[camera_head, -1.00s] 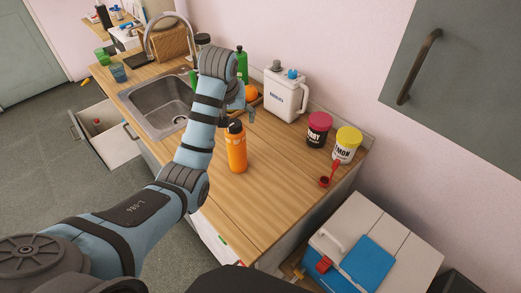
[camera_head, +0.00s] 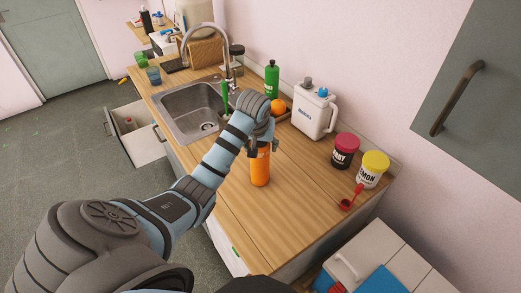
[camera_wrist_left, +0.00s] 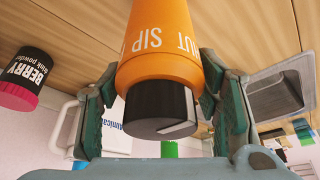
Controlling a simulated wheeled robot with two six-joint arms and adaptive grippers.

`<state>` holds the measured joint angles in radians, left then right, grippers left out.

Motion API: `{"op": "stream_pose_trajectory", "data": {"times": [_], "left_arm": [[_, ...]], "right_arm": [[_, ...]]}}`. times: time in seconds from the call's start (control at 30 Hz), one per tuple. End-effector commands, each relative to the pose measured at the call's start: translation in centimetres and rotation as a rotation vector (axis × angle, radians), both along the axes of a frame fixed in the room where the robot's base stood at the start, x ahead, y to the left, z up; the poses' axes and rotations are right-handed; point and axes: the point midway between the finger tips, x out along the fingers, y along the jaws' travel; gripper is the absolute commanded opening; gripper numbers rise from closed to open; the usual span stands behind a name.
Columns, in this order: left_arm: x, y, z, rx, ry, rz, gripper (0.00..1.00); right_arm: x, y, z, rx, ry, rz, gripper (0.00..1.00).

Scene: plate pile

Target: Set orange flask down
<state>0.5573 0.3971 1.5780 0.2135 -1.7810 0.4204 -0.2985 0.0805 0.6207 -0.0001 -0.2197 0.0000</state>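The orange flask (camera_head: 260,172) has a black cap and stands upright on the wooden counter (camera_head: 270,220). My left gripper (camera_head: 262,148) is at its upper part, with the hand above and behind the cap. In the left wrist view the flask (camera_wrist_left: 158,45) appears upside down, its black cap (camera_wrist_left: 160,108) toward the palm. The fingers of my left gripper (camera_wrist_left: 158,75) lie on both sides of the flask and seem to touch it near the shoulder. My right gripper is not in view.
A white jug (camera_head: 313,112), red-lidded tub (camera_head: 344,152), yellow-lidded tub (camera_head: 373,170) and red scoop (camera_head: 349,199) stand to the right. A green bottle (camera_head: 271,80) and orange fruit (camera_head: 278,106) are behind. The sink (camera_head: 195,108) is left. The front counter is clear.

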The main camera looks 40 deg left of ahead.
Motion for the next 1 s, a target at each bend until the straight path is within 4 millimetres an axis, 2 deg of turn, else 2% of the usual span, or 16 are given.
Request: {"op": "stream_pose_trajectory", "data": {"times": [0.03, 0.3, 0.7, 1.0], "left_arm": [[0.0, 0.0, 0.0, 0.0, 0.0, 0.0, 0.44], [0.0, 0.0, 0.0, 0.0, 0.0, 0.0, 0.01], [0.1, 0.0, 0.3, 0.001, -0.002, 0.0, 0.0], [0.3, -0.3, 2.9, 0.001, -0.004, -0.007, 0.0]], "right_arm": [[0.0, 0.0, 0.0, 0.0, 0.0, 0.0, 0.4], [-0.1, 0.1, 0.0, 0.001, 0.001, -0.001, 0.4], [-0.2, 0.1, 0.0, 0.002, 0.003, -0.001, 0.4], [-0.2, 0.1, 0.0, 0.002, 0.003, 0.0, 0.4]]}}
